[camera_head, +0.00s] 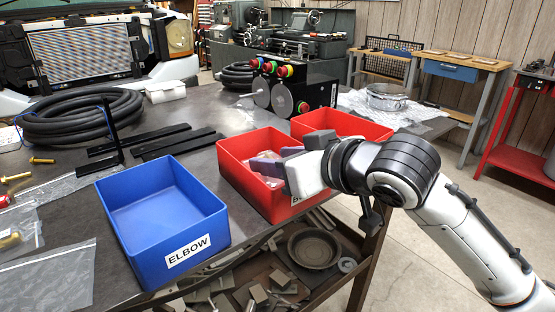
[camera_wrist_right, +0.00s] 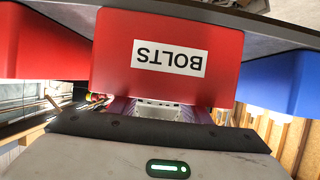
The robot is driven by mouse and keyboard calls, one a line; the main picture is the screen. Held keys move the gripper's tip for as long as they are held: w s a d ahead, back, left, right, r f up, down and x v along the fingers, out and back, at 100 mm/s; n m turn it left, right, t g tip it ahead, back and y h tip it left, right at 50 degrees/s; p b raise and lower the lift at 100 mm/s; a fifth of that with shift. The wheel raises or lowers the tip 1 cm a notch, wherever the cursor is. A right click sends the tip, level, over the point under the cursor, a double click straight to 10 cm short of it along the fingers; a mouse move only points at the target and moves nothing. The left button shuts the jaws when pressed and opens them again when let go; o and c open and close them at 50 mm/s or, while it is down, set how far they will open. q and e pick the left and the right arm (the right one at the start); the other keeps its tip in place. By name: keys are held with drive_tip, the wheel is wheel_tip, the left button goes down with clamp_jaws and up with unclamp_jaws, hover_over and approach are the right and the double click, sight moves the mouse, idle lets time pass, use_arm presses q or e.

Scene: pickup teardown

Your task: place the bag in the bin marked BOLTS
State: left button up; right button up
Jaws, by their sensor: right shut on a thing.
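The red bin (camera_head: 237,180) marked BOLTS stands at the front edge of the table. In the right wrist view its front wall and label show upside down (camera_wrist_right: 215,85). My right gripper (camera_head: 265,165) is at the bin's opening, its purple fingers reaching in over the front rim. It is shut on the bag (camera_head: 262,155), of which only a small pale, clear part shows between and behind the fingers. The fingers hide most of the bag, and I cannot tell whether it touches the bin floor. My left gripper is not in view.
A blue bin (camera_head: 160,215) marked ELBOW stands left of the red one. Another red bin (camera_head: 345,124) stands behind, on the right. Black bars (camera_head: 170,140), a coiled hose (camera_head: 80,115) and clear bags (camera_head: 50,277) lie on the table. A shelf is below.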

drive_tip(key=shift+f, duration=0.6)
drive_tip(key=o, duration=1.1)
drive_tip(key=shift+f, duration=0.15)
drive_tip(key=shift+c, duration=0.2)
drive_tip(key=shift+r, duration=0.75)
drive_tip(key=p+v, duration=0.1)
drive_tip(key=v, duration=1.1)
drive_tip(key=shift+r, duration=0.1)
